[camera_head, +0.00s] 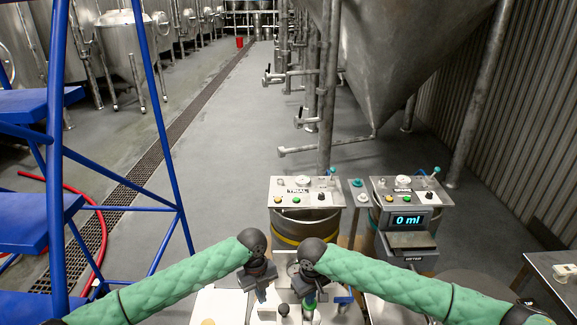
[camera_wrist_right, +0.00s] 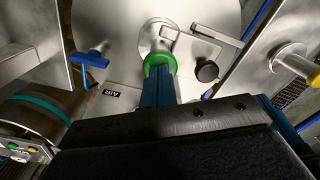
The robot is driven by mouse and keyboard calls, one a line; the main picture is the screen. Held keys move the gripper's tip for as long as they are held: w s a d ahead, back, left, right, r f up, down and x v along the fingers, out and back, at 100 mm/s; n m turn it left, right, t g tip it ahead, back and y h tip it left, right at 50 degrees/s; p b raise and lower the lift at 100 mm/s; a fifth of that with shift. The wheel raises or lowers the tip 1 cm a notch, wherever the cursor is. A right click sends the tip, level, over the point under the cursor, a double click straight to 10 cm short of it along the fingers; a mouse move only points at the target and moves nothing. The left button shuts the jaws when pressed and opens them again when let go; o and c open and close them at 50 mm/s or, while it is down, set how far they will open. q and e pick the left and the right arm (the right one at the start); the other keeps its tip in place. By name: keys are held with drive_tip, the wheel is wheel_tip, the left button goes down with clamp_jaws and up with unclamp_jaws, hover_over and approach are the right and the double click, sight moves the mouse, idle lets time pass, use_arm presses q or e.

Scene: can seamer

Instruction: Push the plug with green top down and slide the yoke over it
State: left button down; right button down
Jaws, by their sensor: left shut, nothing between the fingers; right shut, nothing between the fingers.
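In the right wrist view the plug's green top (camera_wrist_right: 159,60) shows as a ring around a metal stem, on a bright metal plate. My right gripper (camera_wrist_right: 157,92) is shut, its blue fingers pointing at the green top and overlapping its near side; I cannot tell if they touch. In the head view the green top (camera_head: 309,303) is just below my right gripper (camera_head: 308,297). A bent metal bracket (camera_wrist_right: 191,40) beside the plug may be the yoke; I cannot tell whether it is engaged. My left gripper (camera_head: 262,296) is shut and empty, left of the plug.
A black knob (camera_wrist_right: 207,71) and a blue handle (camera_wrist_right: 90,57) flank the plug. The blue handle also shows in the head view (camera_head: 343,300). Behind stand a control panel (camera_head: 306,192) and a unit with a "0 ml" display (camera_head: 407,220). A blue stair frame is at left.

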use_arm(q)
drive_tip(key=shift+r, duration=0.5)
